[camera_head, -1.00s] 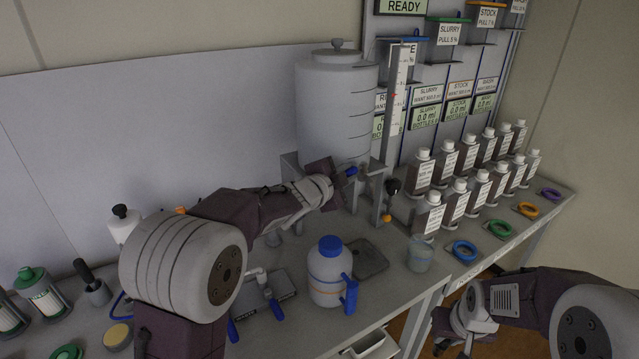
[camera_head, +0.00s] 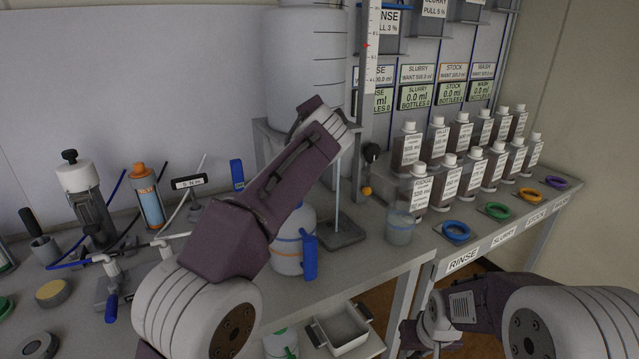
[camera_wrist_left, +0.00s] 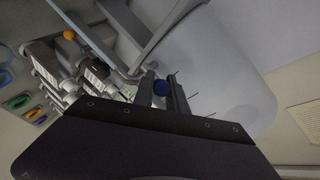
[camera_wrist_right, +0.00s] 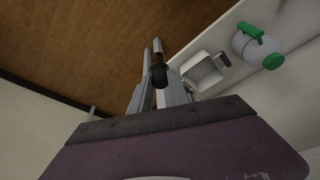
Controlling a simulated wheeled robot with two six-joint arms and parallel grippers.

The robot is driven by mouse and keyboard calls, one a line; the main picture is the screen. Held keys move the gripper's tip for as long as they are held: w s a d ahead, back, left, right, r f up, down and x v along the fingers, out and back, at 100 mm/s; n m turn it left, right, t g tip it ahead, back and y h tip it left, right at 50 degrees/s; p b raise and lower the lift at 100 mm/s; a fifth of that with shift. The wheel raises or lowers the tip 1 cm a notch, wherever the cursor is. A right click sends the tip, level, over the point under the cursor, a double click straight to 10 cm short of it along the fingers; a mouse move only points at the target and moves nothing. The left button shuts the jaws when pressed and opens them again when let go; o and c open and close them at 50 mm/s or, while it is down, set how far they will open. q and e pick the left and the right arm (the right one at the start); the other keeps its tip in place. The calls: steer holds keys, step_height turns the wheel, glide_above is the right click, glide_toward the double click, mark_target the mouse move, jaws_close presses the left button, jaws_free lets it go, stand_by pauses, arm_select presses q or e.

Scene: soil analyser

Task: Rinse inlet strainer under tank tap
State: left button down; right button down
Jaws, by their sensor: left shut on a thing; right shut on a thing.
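The white tank (camera_head: 305,75) stands on a grey stand at the back. A thin pale vertical streak (camera_head: 337,195), like running water, drops from under the tank to a dark tray (camera_head: 345,236). My right gripper (camera_wrist_right: 158,68) is shut on a small dark piece (camera_wrist_right: 158,76), perhaps the strainer, whose shape is unclear. That gripper is low at the bench's front right, away from the streak.
A white jug with a blue handle (camera_head: 310,257) and a beaker (camera_head: 400,227) stand near the tray. Several labelled bottles (camera_head: 416,190) and coloured rings (camera_head: 456,231) fill the right bench. A white bin (camera_head: 341,328) sits below the bench edge.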

arm_select(q)
steer(key=shift+d+f+n+y, duration=0.2)
steer(key=shift+d+n+y, duration=0.1)
steer(key=shift+n+y, duration=0.3)
steer(key=shift+s, duration=0.1)
steer(key=c, duration=1.5)
jaws_free()
steer(key=shift+o, duration=0.8)
steer(key=shift+r, duration=0.1)
steer(key=shift+a, duration=0.1)
